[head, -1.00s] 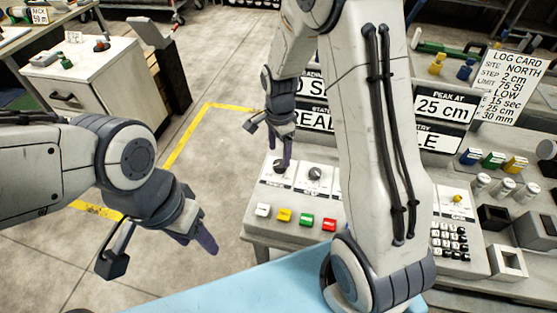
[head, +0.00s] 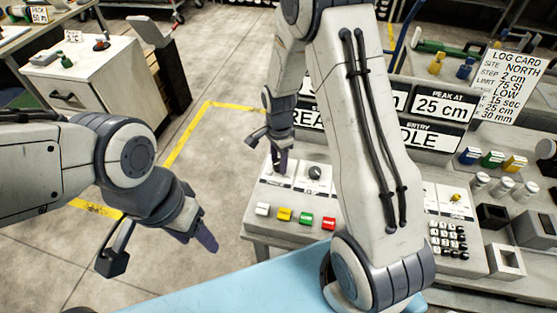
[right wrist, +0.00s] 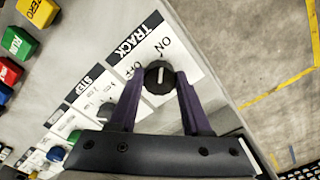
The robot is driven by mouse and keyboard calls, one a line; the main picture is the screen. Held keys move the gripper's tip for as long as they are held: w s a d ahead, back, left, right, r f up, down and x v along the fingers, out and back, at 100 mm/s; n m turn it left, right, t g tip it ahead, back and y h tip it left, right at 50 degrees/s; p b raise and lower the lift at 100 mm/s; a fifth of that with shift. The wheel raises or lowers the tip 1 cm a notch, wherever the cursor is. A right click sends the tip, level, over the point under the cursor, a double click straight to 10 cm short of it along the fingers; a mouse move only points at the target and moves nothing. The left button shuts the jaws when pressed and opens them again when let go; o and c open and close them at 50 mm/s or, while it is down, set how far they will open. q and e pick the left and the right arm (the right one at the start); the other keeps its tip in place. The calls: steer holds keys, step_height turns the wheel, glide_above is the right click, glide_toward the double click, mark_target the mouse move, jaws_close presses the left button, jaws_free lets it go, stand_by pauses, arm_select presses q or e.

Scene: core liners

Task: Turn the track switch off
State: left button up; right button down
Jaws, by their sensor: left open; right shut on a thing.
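The track switch is a round black knob (right wrist: 159,78) with a white mark, on a white TRACK label plate with ON and OFF printed by it. In the right wrist view its mark runs roughly up the picture, to the ON side. My right gripper (right wrist: 160,88) has its two purple fingers on either side of the knob and is shut on it. In the head view this right gripper (head: 279,164) is down at the panel's left end and hides most of the knob. My left gripper (head: 160,250) is open and empty above the floor at left.
The STEP knob (head: 315,172) is beside the track switch. White, yellow, green and red buttons (head: 285,215) line the panel's front. A keypad (head: 449,239) and several small parts stand at right. My right arm hides the panel's middle.

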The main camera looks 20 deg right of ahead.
steer(key=shift+n, duration=0.3)
steer(key=n, duration=0.3)
steer(key=shift+n+p, duration=0.3)
steer(key=n, duration=0.4)
steer(key=shift+d+n, duration=0.1)
steer(key=shift+n, duration=0.2)
steer(key=n, duration=0.4)
steer(key=shift+n+p, duration=0.3)
steer(key=shift+p, duration=0.05)
steer(key=shift+w+r+n, duration=0.1)
steer(key=shift+n, duration=2.1)
steer(key=shift+c, duration=1.8)
jaws_free()
